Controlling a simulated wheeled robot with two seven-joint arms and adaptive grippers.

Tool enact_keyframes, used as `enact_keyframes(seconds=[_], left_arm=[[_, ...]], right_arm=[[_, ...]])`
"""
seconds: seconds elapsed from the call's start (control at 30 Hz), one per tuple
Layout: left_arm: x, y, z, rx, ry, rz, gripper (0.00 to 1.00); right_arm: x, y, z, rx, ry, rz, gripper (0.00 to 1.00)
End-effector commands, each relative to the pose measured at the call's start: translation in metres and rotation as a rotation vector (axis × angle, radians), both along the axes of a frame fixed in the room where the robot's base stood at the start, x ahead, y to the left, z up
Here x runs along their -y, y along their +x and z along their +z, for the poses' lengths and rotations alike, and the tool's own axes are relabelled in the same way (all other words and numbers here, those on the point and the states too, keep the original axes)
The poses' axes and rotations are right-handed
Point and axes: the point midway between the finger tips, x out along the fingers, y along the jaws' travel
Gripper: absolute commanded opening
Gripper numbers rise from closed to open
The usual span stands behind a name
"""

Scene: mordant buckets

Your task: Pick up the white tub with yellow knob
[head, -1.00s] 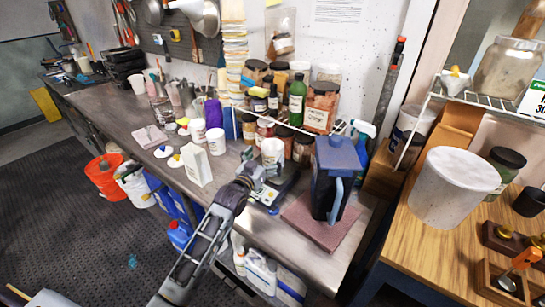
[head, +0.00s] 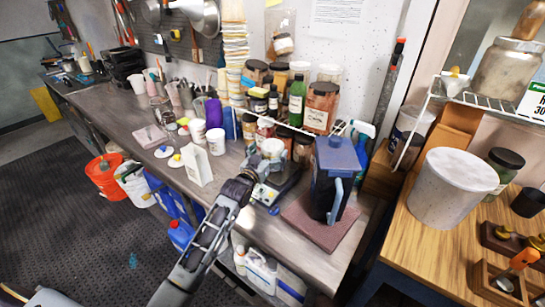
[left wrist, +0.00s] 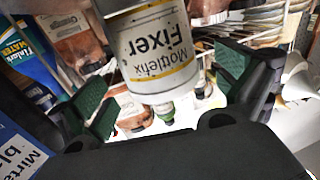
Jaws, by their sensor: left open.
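A white tub (head: 272,148) stands at the right part of the steel bench, by a flat scale-like device. In the left wrist view the white tub (left wrist: 160,62) carries a yellow-banded label reading "Fixer". No yellow knob shows on it in either view. My left gripper (head: 262,182) is just in front of it, low over the bench. In the left wrist view my left gripper (left wrist: 165,95) is open, one finger on each side of the tub's picture; I cannot tell contact. My right gripper is not in view.
A blue-lidded dark jug (head: 330,185) stands on a reddish mat (head: 300,220) to the right. A shelf of jars and bottles (head: 297,100) is behind the tub. A white carton (head: 198,165) and white tubs (head: 216,141) stand to the left. A wooden counter (head: 420,235) is farther right.

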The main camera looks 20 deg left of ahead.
Motion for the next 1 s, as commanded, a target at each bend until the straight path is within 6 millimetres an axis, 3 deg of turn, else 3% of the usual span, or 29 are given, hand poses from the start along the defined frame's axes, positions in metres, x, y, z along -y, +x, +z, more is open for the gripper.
enact_keyframes(seconds=[0.4,0.93,1.0], left_arm=[[0.004,0.03,0.001,0.0,-0.001,-0.001,1.0],[0.004,0.031,0.0,0.0,0.0,-0.001,1.0],[0.004,0.031,0.0,-0.001,0.0,-0.001,0.92]], right_arm=[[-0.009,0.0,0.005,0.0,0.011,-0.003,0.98],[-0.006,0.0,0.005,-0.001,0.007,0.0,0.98],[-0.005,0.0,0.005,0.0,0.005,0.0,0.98]])
